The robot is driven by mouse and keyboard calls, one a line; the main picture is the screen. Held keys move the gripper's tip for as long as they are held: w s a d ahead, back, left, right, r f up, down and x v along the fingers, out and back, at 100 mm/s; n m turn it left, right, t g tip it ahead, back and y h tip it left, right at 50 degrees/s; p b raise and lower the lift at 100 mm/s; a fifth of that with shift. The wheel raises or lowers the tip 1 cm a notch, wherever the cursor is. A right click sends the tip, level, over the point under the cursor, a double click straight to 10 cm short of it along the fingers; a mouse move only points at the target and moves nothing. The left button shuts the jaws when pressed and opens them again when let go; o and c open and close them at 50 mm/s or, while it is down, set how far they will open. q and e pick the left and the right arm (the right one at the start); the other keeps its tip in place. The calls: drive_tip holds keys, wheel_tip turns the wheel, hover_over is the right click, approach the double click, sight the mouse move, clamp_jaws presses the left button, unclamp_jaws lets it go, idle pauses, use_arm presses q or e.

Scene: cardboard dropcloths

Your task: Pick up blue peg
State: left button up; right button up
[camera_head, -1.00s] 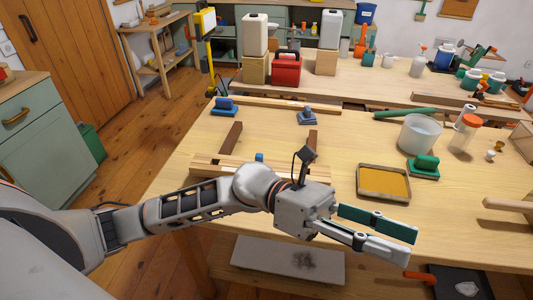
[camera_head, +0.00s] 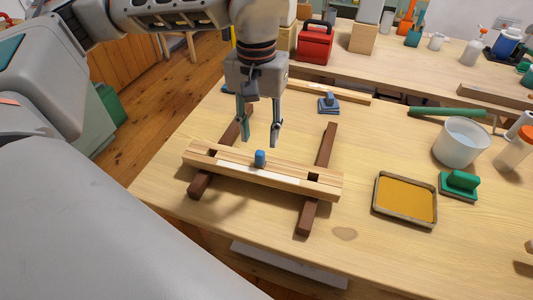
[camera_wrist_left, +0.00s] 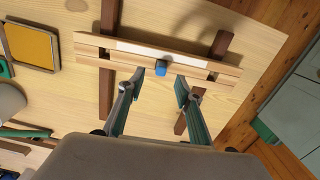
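The blue peg (camera_head: 260,158) stands upright in the light wooden beam, which has a white strip (camera_head: 272,174). It also shows in the left wrist view (camera_wrist_left: 161,68), between and beyond the fingertips. The wooden beam (camera_head: 205,153) lies across two dark brown rails (camera_head: 322,160) on the workbench. My left gripper (camera_head: 259,143) is open and empty, pointing down above and just behind the peg, apart from it. In the left wrist view my left gripper (camera_wrist_left: 157,92) has its two fingers spread to either side of the peg's line. My right gripper is not in view.
A tray with a yellow-orange surface (camera_head: 377,206), a green-handled block (camera_head: 460,183) and a white bucket (camera_head: 460,143) stand to the right. A blue-handled block (camera_head: 329,103) and a green rod (camera_head: 446,112) lie farther back. Bare bench lies between the rails and tray.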

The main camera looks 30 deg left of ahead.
sight(260, 152)
use_arm(q)
drive_tip(key=shift+w+a+f, duration=0.1)
drive_tip(key=shift+a+f, duration=0.1)
drive_tip(key=shift+a, duration=0.05)
wheel_tip(260, 152, down, 2)
drive_tip(key=shift+f, duration=0.25)
drive_tip(key=shift+w+f+b, duration=0.2)
drive_tip(key=shift+f+b, duration=0.25)
drive_tip(key=shift+f, duration=1.85)
drive_tip(key=c, duration=0.9)
